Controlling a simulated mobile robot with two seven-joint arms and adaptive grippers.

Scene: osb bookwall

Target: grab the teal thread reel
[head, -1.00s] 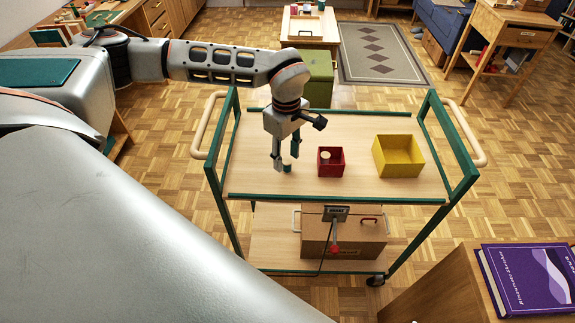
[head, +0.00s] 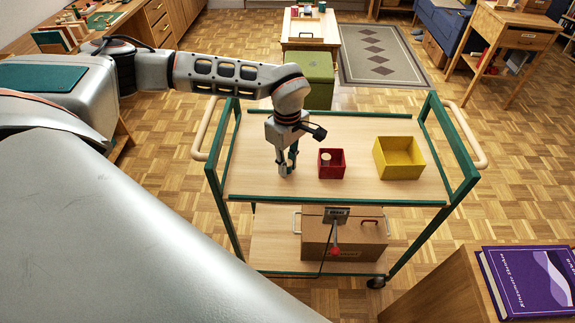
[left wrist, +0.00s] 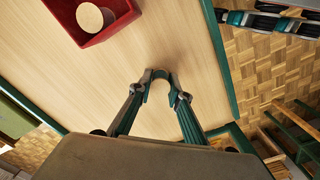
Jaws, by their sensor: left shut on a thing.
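My left gripper (head: 287,168) is low over the top board of the trolley (head: 250,178), left of the red box. It is shut on a small teal thing, which I take to be the teal thread reel (left wrist: 160,74). Only a curved teal and grey piece of it shows between the fingertips in the left wrist view; the fingers hide the rest. I cannot tell whether it still touches the board. My right gripper is in neither view.
A red box (head: 331,172) with a pale round thing (head: 326,157) in it stands just right of the gripper. A yellow open box (head: 400,171) stands farther right. Green rails edge the trolley. The board's front left is clear.

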